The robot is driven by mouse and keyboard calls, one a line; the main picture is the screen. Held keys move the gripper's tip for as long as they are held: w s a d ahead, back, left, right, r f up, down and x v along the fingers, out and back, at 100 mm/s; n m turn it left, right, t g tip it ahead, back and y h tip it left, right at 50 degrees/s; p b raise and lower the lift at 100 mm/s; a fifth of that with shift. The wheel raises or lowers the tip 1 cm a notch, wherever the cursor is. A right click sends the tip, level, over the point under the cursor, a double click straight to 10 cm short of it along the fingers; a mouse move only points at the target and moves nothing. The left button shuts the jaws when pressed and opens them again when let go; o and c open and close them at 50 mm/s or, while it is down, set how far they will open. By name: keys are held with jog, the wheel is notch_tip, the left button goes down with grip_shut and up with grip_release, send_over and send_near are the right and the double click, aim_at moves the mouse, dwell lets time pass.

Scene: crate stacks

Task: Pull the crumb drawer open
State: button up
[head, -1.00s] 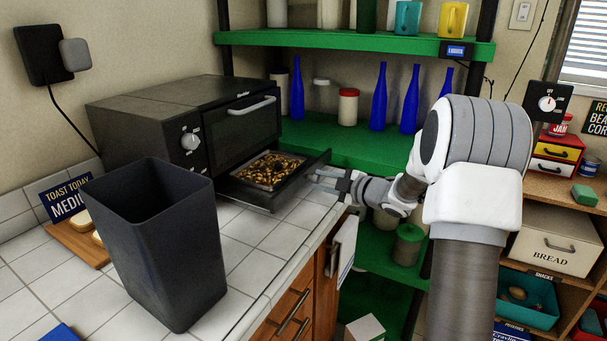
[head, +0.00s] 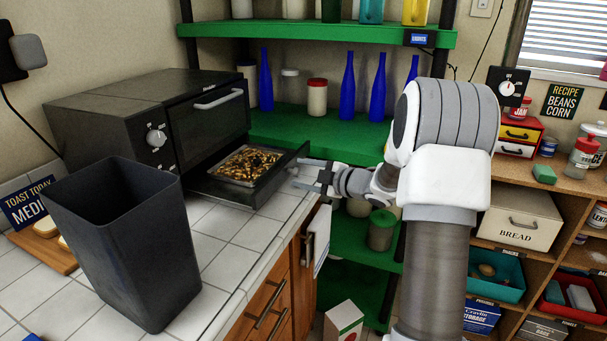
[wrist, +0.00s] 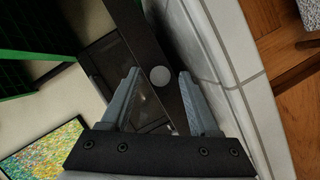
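The crumb drawer (head: 270,186) juts out from under the black toaster oven (head: 205,125). It is partly open and shows a tray of brown crumbs (head: 247,164). In the wrist view, the drawer's dark front (wrist: 143,38) carries a round grey knob (wrist: 160,76). My gripper (head: 297,174) is at the outer side of the drawer front, over the counter's edge. In the wrist view my gripper (wrist: 158,73) has its fingers apart, one on each side of the knob. A gap shows on both sides of the knob, so the fingers are not closed on it.
A tall dark bin (head: 125,250) stands on the tiled counter (head: 228,262), left of the drawer. Green shelves (head: 325,140) with blue bottles (head: 377,90) stand behind. A wooden shelf unit (head: 560,180) is at right. Tiles in front of the drawer are clear.

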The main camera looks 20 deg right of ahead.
jog(key=p+v, duration=0.2)
jog(key=v, duration=1.5)
jog(key=shift+s, duration=0.2)
jog(key=shift+r, duration=0.1)
